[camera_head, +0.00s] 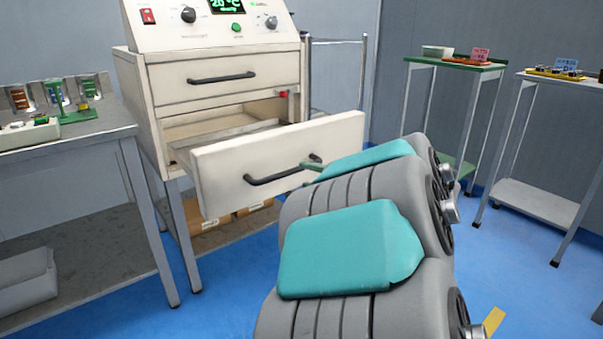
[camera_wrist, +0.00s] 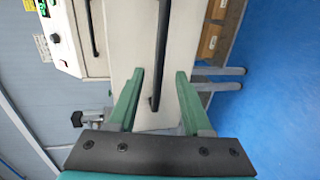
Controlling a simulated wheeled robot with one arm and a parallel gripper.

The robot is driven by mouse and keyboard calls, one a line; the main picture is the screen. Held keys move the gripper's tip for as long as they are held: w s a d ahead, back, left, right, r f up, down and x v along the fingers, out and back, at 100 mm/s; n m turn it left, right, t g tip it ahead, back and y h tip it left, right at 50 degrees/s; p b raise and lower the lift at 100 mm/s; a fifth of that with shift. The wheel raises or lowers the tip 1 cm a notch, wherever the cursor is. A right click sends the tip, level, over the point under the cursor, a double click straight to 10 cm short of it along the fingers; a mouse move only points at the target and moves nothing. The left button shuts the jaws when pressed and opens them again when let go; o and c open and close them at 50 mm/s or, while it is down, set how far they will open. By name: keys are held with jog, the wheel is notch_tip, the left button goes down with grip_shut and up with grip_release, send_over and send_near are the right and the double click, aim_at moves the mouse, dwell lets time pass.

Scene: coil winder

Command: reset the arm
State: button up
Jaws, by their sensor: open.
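My gripper (camera_wrist: 158,100) is open in the wrist view, with its two green fingers on either side of the dark handle of the lower drawer (camera_wrist: 160,50). I cannot tell whether the fingers touch the handle. In the head view the lower drawer (camera_head: 225,185) of the cream machine is pulled open. Its dark handle (camera_head: 270,178) shows, and a green fingertip of my gripper (camera_head: 312,165) is at the handle's right end. My grey and teal arm hides the drawer's lower right and most of my gripper there.
The upper drawer (camera_head: 180,80) is shut under the control panel (camera_head: 215,18). A grey bench (camera_head: 70,135) with spools stands left. A green-topped stand (camera_head: 455,66) and another stand (camera_head: 560,80) are at the right.

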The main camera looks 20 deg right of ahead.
jog(key=shift+s+d, duration=0.1)
jog(key=shift+s, duration=0.15)
jog(key=shift+r, duration=0.1)
